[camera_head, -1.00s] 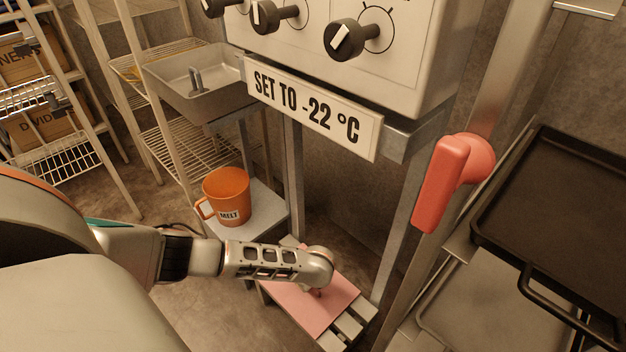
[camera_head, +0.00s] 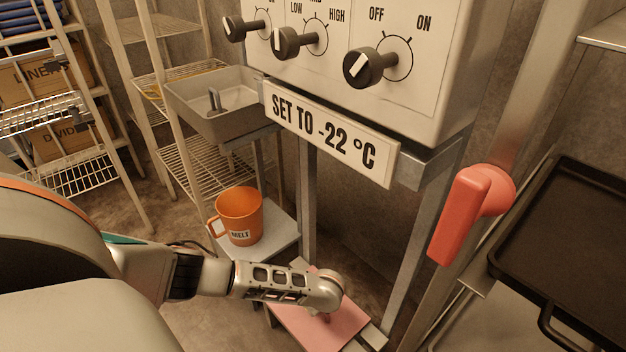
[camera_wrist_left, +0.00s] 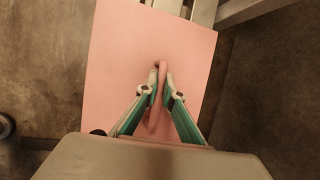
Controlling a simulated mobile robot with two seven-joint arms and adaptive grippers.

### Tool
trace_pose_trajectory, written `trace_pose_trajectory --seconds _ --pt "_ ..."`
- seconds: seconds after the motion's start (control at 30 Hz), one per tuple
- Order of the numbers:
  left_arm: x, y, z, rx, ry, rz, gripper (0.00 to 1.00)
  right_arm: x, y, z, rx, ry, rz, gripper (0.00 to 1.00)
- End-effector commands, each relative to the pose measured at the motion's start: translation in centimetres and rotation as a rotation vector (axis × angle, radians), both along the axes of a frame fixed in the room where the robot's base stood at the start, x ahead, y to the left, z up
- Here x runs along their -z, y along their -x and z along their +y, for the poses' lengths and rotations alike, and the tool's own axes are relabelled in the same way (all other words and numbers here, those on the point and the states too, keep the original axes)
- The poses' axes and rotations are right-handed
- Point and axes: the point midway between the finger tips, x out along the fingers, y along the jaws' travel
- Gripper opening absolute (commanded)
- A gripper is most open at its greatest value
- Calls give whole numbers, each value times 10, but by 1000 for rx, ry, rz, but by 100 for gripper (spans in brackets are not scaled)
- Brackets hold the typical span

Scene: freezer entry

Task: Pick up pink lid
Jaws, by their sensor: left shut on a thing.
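The pink lid (camera_head: 345,326) is a flat rectangular panel at the bottom of the head view, over a small slatted stand (camera_head: 374,338). In the left wrist view the lid (camera_wrist_left: 115,60) fills the middle and has a raised pink handle (camera_wrist_left: 157,110). My left gripper (camera_wrist_left: 160,88) has its two fingers on either side of this handle and is shut on it. In the head view my left gripper (camera_head: 326,312) points down at the lid, its fingertips mostly hidden. I cannot tell whether the lid is clear of the stand. My right gripper is not in view.
An orange mug (camera_head: 239,215) marked MELT stands on a grey platform (camera_head: 270,240) behind my left arm. A control box (camera_head: 440,70) with knobs hangs above. A red handle (camera_head: 462,220) juts out on the right, beside a dark tray (camera_head: 565,240). Wire shelves stand at left.

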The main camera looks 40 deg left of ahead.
Motion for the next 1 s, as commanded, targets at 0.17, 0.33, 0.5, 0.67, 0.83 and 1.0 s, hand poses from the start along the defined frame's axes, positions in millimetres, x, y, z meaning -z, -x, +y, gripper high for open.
trace_pose_trajectory --seconds 0.17,0.33,0.5,0.67,0.83,1.0 --pt "-41 -9 0 0 2 -20 0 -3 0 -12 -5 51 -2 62" --pt "-90 -12 0 0 2 -27 0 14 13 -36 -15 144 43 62" --pt "-138 -11 0 0 1 -26 0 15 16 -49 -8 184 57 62" --pt "-168 -8 0 -1 1 -19 0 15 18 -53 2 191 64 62" --pt "-187 -5 0 -1 0 -12 0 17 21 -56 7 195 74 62" --pt "-193 -3 0 -1 1 -6 0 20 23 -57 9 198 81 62"
